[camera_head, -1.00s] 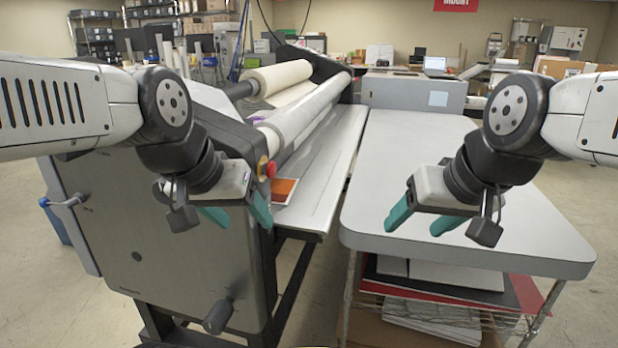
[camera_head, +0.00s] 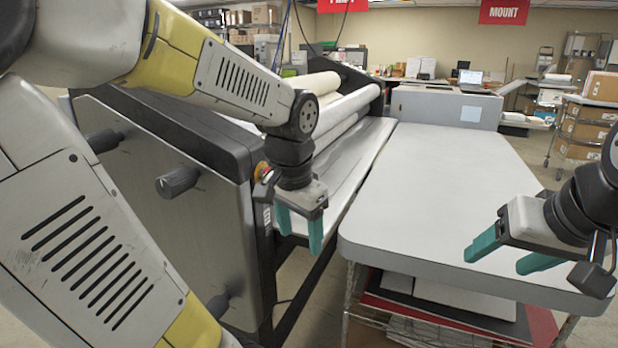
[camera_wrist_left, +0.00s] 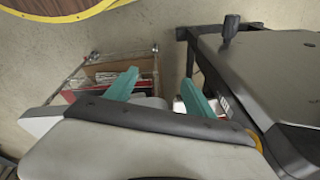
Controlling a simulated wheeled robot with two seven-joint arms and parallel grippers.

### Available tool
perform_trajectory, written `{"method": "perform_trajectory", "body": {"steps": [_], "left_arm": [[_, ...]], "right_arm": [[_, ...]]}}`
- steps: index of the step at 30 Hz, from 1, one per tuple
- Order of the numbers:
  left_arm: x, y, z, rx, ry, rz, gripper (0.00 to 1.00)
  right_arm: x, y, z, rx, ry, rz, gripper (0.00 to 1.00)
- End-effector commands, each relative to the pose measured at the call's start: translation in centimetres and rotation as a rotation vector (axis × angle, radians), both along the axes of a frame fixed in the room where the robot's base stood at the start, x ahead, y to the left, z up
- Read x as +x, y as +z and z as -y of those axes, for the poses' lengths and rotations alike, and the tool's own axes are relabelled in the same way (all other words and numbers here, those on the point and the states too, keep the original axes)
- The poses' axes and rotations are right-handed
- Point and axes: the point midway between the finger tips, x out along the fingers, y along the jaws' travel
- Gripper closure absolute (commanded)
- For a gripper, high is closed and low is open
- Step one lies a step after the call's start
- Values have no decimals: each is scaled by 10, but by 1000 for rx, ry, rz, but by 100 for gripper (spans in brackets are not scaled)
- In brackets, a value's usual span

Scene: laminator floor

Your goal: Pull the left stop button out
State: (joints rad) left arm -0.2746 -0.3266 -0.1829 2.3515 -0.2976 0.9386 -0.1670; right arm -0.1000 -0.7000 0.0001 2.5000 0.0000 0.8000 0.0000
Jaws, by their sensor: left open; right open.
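The left stop button (camera_head: 262,170) sits on the laminator's end panel, at its inner front edge. Only a bit of yellow and red shows in the head view, right beside my left wrist, which partly hides it. In the left wrist view a yellow edge (camera_wrist_left: 257,141) shows at the lower right, mostly covered. My left gripper (camera_head: 299,228) is open and empty, its teal fingers pointing down in front of the machine, below the button's height in the picture. The fingers also show in the left wrist view (camera_wrist_left: 158,84). My right gripper (camera_head: 498,262) is open and empty over the table's front right.
The grey laminator (camera_head: 190,215) fills the left, with black knobs (camera_head: 177,182) on its end panel. A bare white table (camera_head: 440,185) stands to its right, with boards on a lower shelf (camera_head: 460,300). A narrow gap separates laminator and table.

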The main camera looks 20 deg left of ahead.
Motion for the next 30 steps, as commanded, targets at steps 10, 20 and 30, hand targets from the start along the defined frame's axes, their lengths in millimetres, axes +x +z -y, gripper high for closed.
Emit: {"method": "perform_trajectory", "body": {"steps": [10, 20, 30], "left_arm": [[32, -36, -36, 266, -216, -220, 38], [103, -52, -94, 829, -577, -611, 38], [191, -6, -90, 1423, -804, -955, 38]], "right_arm": [[0, 0, 0, 0, 0, 0, 35], [0, 0, 0, 0, 0, 0, 35], [0, 0, 0, 0, 0, 0, 35]]}}
